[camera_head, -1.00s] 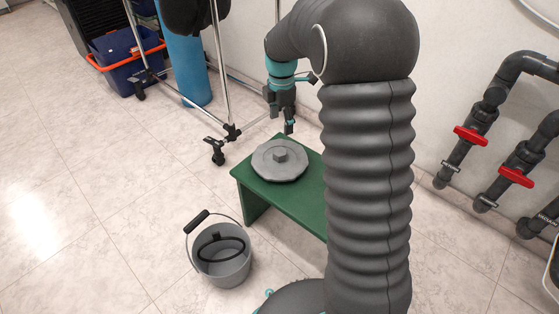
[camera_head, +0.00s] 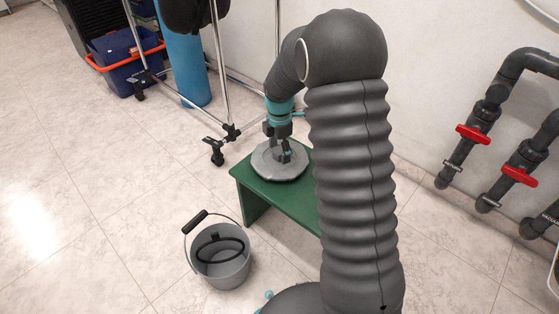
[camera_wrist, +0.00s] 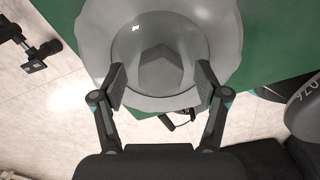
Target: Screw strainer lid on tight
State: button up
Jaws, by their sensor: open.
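The strainer lid (camera_head: 262,165) is a round grey disc with a scalloped edge and lies flat on a green bench. Its raised central knob (camera_wrist: 163,68) shows in the wrist view. My gripper (camera_head: 283,157) is directly above the lid and hides the knob in the head view. In the wrist view my gripper (camera_wrist: 160,85) is open, one finger on each side of the knob, with gaps between the fingers and the knob. A grey bucket (camera_head: 207,265) with a black ring inside stands on the floor in front of the bench. No strainer housing is recognisable.
The green bench (camera_head: 285,199) stands by the wall, partly behind my arm. A wheeled metal rack (camera_head: 222,60) stands behind it. Dark pipes with red valve handles (camera_head: 473,134) are at the right. The floor at left is clear.

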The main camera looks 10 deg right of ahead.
jog(key=shift+f, duration=0.3)
grip_shut()
jog(key=shift+r, duration=0.1)
